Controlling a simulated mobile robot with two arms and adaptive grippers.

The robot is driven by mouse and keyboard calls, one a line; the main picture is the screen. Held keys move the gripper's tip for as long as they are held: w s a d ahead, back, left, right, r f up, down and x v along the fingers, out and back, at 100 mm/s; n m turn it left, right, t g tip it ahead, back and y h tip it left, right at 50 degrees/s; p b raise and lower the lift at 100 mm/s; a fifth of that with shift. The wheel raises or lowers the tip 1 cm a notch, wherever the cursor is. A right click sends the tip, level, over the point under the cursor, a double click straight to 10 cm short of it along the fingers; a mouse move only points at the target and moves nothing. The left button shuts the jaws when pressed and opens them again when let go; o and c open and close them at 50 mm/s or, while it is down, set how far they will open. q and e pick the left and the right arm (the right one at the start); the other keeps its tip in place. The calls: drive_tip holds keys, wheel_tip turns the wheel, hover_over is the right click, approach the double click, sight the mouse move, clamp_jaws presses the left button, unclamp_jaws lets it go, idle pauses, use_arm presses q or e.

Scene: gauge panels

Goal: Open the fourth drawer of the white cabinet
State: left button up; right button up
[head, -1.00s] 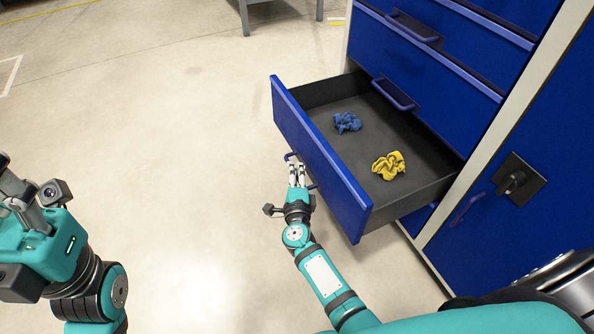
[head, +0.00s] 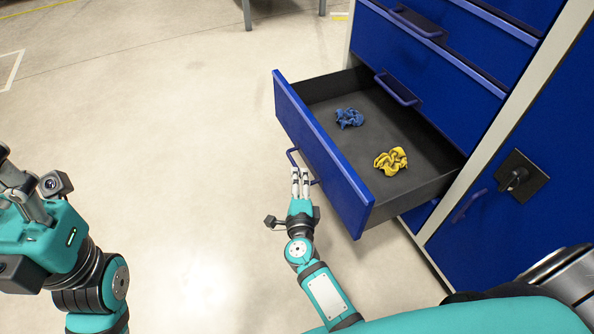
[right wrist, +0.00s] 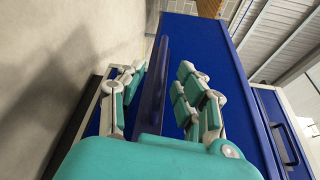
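The cabinet (head: 436,65) has blue fronts and a pale frame. One of its lower drawers (head: 322,155) stands pulled well out; a blue crumpled cloth (head: 349,118) and a yellow one (head: 391,161) lie inside. Its blue handle (head: 291,155) is on the outer face, partly hidden by my right gripper (head: 301,172). In the right wrist view the handle (right wrist: 154,95) runs between the two fingers, with gaps on both sides, so the gripper is open around it. My left gripper (head: 18,190) is at the left edge, far from the cabinet, only partly visible.
Closed drawers with handles (head: 398,88) are above the open one. A blue door with a black latch (head: 518,177) is at the right. The pale floor (head: 170,130) left of the drawer is clear. Grey table legs (head: 247,14) show at the top.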

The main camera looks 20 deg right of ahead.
drive_tip(key=shift+v, duration=1.6)
drive_tip(key=shift+f, duration=0.1)
